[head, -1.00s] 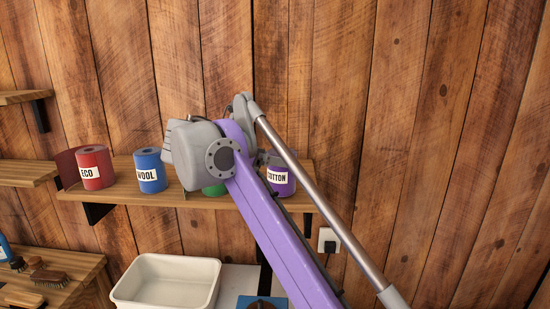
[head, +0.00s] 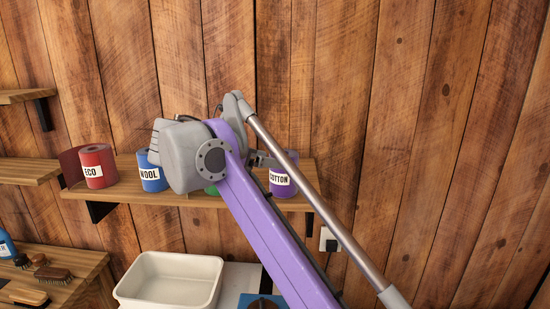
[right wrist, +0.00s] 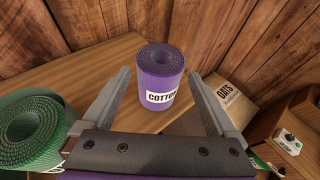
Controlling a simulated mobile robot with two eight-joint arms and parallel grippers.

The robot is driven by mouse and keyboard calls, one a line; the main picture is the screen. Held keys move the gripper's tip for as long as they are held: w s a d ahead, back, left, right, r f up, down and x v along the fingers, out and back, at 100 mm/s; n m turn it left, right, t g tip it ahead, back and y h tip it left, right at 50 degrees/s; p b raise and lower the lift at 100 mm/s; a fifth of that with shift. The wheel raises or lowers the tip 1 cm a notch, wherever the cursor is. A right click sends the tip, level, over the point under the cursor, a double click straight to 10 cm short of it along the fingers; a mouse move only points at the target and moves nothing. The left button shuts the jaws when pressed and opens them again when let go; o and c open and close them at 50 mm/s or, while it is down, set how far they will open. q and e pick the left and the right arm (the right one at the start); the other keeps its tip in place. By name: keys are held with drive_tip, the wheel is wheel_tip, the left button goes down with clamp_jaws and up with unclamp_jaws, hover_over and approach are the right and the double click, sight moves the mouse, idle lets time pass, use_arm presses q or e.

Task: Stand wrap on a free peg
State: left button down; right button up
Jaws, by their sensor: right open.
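A purple wrap labelled COTTON (head: 284,184) stands upright at the right end of the wall shelf (head: 130,200). It also stands upright in the right wrist view (right wrist: 160,75). My right gripper (right wrist: 160,73) is open, with one finger on either side of the purple wrap and a visible gap on both sides. In the head view my right arm covers most of the gripper. A red wrap labelled ECO (head: 95,165), a blue wrap labelled WOOL (head: 152,175) and a mostly hidden green wrap (head: 211,190) stand on the same shelf. I see no peg. My left gripper is out of view.
The green wrap (right wrist: 35,125) is close to the gripper's left side in the right wrist view. An OATS bag (right wrist: 230,95) is at the right. A white tub (head: 168,282) is below the shelf. Brushes (head: 53,275) lie on a wooden surface at lower left.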

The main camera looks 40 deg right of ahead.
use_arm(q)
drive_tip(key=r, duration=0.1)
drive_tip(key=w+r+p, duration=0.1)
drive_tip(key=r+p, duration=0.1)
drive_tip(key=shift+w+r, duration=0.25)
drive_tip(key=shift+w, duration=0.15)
use_arm(e)
drive_tip(key=v, duration=0.8)
drive_tip(key=shift+a, duration=0.15)
